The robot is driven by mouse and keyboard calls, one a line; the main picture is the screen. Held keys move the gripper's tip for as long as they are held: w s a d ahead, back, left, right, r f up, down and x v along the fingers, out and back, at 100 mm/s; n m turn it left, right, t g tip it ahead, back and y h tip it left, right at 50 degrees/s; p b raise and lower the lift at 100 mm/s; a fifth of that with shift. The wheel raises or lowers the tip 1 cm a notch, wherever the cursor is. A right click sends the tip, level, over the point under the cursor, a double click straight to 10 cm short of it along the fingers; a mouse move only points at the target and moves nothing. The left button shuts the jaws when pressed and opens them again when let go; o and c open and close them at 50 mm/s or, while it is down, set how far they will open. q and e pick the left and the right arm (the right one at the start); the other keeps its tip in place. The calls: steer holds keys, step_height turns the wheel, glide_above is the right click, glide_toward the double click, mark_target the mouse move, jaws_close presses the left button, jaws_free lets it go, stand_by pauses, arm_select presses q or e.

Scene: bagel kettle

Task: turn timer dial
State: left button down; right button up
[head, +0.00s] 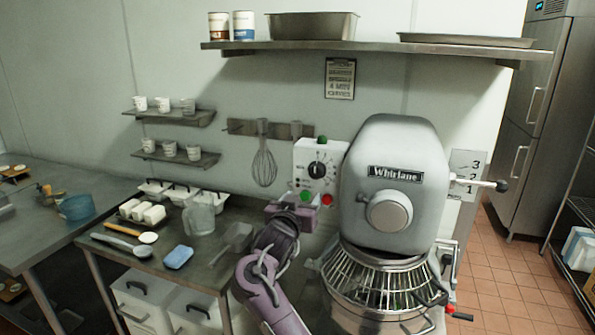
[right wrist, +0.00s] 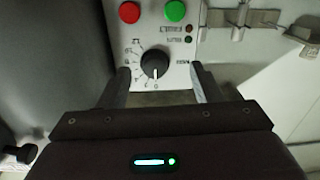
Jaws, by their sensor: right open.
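The timer dial (head: 317,170) is a round black knob with a white pointer mark on the white control box (head: 302,160) at the mixer's left side. In the right wrist view the dial (right wrist: 155,64) sits upside down among printed marks, centred in the gap between my fingertips. My right gripper (head: 292,208) is below the front of the box. In the right wrist view it (right wrist: 158,80) is open, one finger on each side of the dial, apparently not touching it. My left gripper is not in view.
A green button (right wrist: 175,11) and a red button (right wrist: 129,12) lie close to the dial. The large grey mixer (head: 397,165) stands right of the box, its wire guard (head: 375,280) below. A steel table (head: 205,265) with tubs, a jug and a scoop is to the left.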

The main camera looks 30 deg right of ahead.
mark_target(315, 173)
steer(key=shift+m, duration=0.5)
steer(key=w+d+r+p, duration=0.2)
steer(key=d, duration=0.1)
steer(key=w+d+r+p, duration=0.1)
steer(key=d, duration=0.1)
steer(key=shift+w+d+r, duration=0.2)
steer(key=shift+w+r, duration=0.05)
steer(key=shift+w, duration=0.1)
steer(key=shift+w+d+f, duration=0.15)
steer(key=shift+w+d, duration=0.2)
steer(key=shift+w, duration=0.1)
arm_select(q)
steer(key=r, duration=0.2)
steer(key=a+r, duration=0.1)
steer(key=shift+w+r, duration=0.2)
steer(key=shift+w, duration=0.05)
arm_select(e)
steer(key=shift+s, duration=0.1)
